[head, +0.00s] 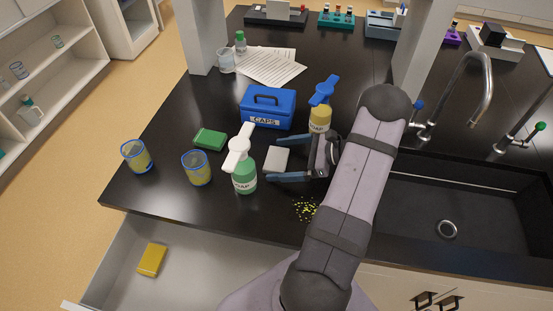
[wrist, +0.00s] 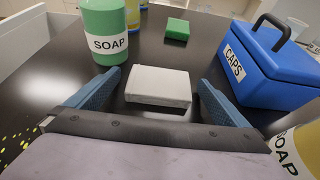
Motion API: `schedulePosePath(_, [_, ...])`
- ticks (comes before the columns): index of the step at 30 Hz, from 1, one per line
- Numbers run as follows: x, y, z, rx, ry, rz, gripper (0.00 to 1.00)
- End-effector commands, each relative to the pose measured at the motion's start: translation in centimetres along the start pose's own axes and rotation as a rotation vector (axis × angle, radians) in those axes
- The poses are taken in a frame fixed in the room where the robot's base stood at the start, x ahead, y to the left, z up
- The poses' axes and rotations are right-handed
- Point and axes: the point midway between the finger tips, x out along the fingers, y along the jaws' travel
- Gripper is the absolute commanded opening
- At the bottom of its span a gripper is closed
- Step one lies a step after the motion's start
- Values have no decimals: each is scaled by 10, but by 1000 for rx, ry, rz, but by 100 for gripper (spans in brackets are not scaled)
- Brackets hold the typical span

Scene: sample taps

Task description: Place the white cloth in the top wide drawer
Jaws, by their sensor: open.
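The white cloth (head: 275,160) is a small folded block lying flat on the black counter. In the wrist view the cloth (wrist: 158,86) lies between the blue fingers. My gripper (head: 272,161) is open, low over the counter, with one finger on each side of the cloth and a gap to each. The wide drawer (head: 205,270) below the counter's front edge is pulled open. A yellow block (head: 152,260) lies inside it at the left.
The blue CAPS box (head: 267,108), a green sponge (head: 209,139) and two glasses (head: 197,168) are nearby. Yellow crumbs (head: 305,209) lie near the front edge. The sink (head: 447,229) is right.

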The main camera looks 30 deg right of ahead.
Motion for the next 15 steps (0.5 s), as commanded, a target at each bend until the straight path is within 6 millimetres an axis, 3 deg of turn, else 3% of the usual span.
schedulePosePath(2, [0, 0, 0, 0, 0, 0, 95])
schedulePosePath(7, [0, 0, 0, 0, 0, 0, 56])
schedulePosePath(15, [-1, 0, 0, 0, 0, 0, 53])
